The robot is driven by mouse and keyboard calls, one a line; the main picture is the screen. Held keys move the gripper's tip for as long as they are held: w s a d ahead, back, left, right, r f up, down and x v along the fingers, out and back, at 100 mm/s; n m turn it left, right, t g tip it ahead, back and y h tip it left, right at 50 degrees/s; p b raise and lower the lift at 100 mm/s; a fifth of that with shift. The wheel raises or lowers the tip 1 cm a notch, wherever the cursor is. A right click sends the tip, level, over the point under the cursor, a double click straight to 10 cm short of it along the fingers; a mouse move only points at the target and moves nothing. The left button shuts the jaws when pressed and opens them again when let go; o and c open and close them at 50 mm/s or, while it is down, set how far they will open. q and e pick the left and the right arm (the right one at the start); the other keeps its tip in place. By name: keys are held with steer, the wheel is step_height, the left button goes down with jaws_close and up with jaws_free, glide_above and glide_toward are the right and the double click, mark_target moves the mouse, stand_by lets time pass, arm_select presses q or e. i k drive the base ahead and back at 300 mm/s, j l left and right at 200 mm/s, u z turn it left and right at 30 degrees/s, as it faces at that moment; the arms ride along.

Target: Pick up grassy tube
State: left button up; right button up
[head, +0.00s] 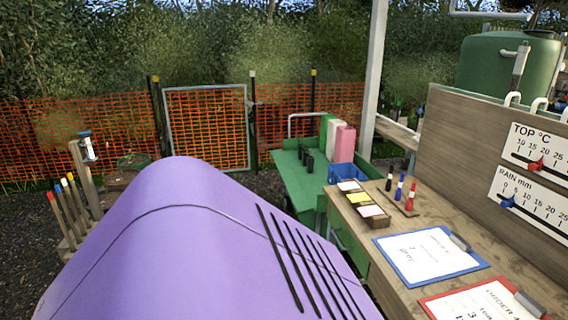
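I cannot make out a tube with grass in it. Small dark upright containers (309,163) stand on a green bench (299,188) in the middle distance. They look like tubes, but they are too small to show whether anything grows in them. Neither of my grippers is in view. The lower left and middle of the view are blocked by a large purple surface close to the camera.
A wooden bench (437,221) at right holds clipboards (428,257), small cards and coloured markers. A blue crate (346,173) and a pink block (345,142) are on the green bench. Coloured-tipped stakes (68,208) stand at left. Orange mesh fencing (205,125) runs behind.

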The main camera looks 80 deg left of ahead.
mark_target(304, 154)
steer(key=u, duration=1.75)
